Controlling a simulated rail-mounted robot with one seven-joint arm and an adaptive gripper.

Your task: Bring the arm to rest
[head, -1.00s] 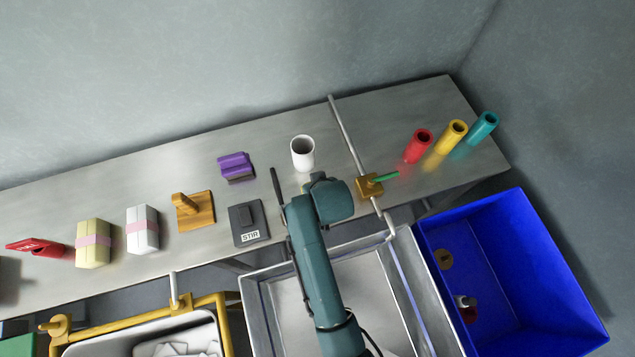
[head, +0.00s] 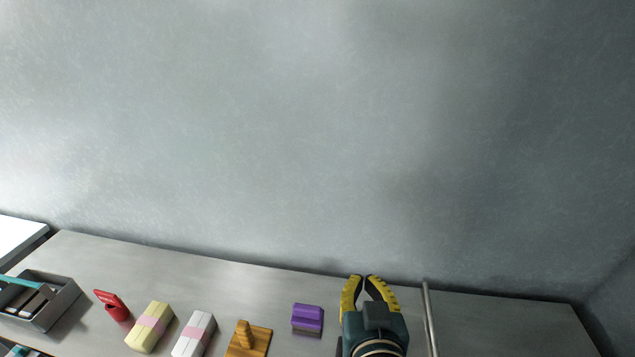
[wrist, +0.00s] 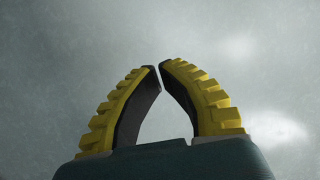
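My gripper (head: 363,281) has yellow ribbed fingers and points up toward the wall in the head view, at the lower middle right. In the wrist view my gripper (wrist: 158,68) has its two fingertips almost meeting, with nothing held between them. Only grey wall shows beyond the fingers there. My dark teal wrist hides part of the table below it.
The metal table (head: 230,275) runs along the wall. A rail (head: 430,318) is close right of my gripper.

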